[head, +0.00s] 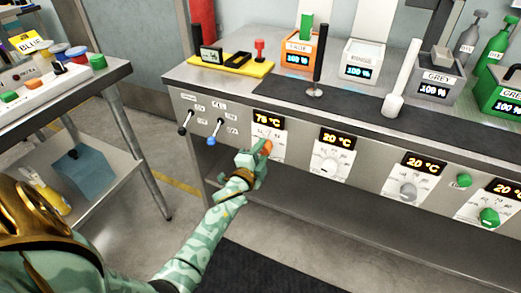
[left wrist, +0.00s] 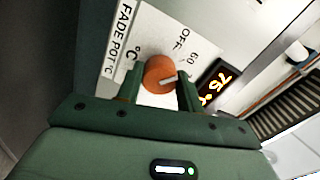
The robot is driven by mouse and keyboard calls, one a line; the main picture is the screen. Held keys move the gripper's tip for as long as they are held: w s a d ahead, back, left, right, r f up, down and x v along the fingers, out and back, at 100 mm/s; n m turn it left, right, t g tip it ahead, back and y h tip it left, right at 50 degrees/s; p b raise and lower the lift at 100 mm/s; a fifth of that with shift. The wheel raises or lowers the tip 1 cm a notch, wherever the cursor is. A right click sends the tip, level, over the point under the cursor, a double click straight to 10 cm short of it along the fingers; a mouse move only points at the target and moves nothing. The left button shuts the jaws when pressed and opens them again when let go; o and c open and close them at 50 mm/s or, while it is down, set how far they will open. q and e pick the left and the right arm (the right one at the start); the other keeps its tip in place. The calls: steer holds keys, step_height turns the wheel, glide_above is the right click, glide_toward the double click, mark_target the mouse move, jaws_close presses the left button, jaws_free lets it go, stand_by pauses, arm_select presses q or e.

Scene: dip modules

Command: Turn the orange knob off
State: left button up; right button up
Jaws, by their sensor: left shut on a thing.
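The orange knob (head: 266,147) is on the front panel of the metal bench, below a display (head: 268,120) that appears to read 75 °C. In the left wrist view the orange knob (left wrist: 160,74) sits on a white dial plate (left wrist: 150,38) with OFF and 60 marked, and its pale pointer line aims toward the display (left wrist: 217,81) reading 75. My left gripper (head: 258,153) is shut on the knob, with one green finger on each side of it in the left wrist view (left wrist: 160,92). My right gripper is not in view.
To the right on the panel are a white knob (head: 330,165), a grey knob (head: 408,188) and a green knob (head: 489,217), with displays. Two levers (head: 213,136) stick out left of the orange knob. A side cart (head: 118,78) stands at left.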

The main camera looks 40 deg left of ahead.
arm_select(q)
steer(key=shift+n+p, duration=0.35)
steer(key=shift+n, duration=0.55)
steer(key=shift+n+p, duration=0.35)
steer(key=shift+n, duration=0.45)
steer(key=shift+f+n+p, duration=0.1)
steer(key=shift+n+p, duration=0.25)
steer(key=shift+n, duration=1.05)
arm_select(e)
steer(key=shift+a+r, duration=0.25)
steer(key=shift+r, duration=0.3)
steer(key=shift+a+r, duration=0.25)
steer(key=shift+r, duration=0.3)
arm_select(q)
steer(key=shift+f, duration=0.1)
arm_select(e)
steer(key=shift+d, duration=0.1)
arm_select(q)
steer(key=o, duration=1)
steer(key=shift+s, duration=0.15)
